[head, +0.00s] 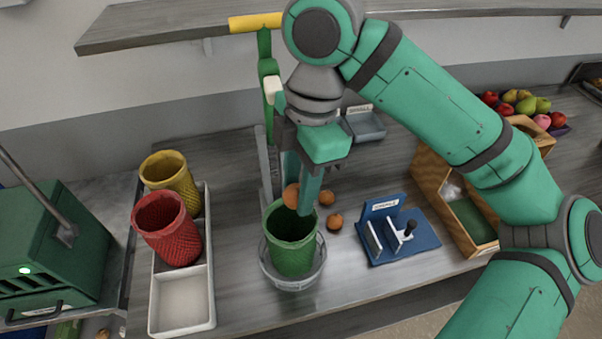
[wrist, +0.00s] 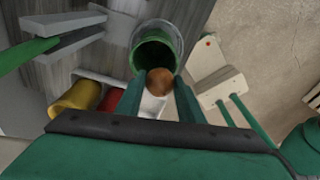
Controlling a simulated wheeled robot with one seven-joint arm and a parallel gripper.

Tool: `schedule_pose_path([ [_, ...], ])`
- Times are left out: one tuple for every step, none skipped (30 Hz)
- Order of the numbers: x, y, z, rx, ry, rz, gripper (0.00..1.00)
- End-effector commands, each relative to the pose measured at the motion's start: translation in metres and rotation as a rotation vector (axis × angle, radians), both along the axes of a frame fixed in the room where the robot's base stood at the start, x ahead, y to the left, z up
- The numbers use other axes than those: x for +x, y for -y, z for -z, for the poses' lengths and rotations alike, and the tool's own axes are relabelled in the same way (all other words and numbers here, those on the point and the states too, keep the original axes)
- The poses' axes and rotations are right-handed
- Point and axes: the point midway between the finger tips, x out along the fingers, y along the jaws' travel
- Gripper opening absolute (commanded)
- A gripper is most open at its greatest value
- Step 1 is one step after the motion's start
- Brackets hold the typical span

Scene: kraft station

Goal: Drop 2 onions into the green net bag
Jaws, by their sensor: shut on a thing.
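The green net bag (head: 291,252) stands upright and open-mouthed in a round grey holder (head: 292,282). My gripper (head: 301,196) points down over the bag's far rim, shut on a brown onion (head: 291,196). In the wrist view the held onion (wrist: 160,81) sits between the fingertips, in front of the mouth of the green bag (wrist: 155,48). Two more onions lie on the counter right of the bag, one farther back (head: 327,198) and one nearer (head: 335,221). The inside bottom of the bag is hidden.
A white tray (head: 183,304) at left holds a yellow net bag (head: 170,178) and a red one (head: 168,229). A blue fixture (head: 403,247) stands right of the onions, with a wooden box (head: 449,199) beyond it. A green lever press (head: 266,85) rises behind the bag.

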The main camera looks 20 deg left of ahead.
Motion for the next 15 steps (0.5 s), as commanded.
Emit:
schedule_pose_path([
  [0.0,0.001,0.006,-0.001,-0.001,0.001,0.13],
  [0.0,0.001,0.009,-0.001,0.0,0.001,0.13],
  [0.0,0.001,0.013,-0.001,0.001,0.0,0.13],
  [0.0,0.001,0.016,-0.001,0.001,0.0,0.13],
  [0.0,0.001,0.019,-0.001,0.001,0.001,0.13],
  [0.0,0.001,0.022,-0.001,0.001,0.001,0.13],
  [0.0,0.001,0.024,-0.001,0.001,0.001,0.13],
  [0.0,0.001,0.026,-0.001,0.0,0.001,0.13],
  [0.0,0.001,0.028,-0.001,0.001,0.001,0.13],
  [0.0,0.001,0.03,0.0,0.0,0.002,0.13],
  [0.0,0.001,0.031,0.001,0.001,0.002,0.13],
  [0.0,0.001,0.032,0.001,0.001,0.002,0.13],
  [0.0,0.001,0.032,0.001,0.002,0.002,0.13],
  [0.0,0.001,0.033,0.001,0.002,0.002,0.13],
  [0.0,0.001,0.033,0.001,0.001,0.003,0.13],
])
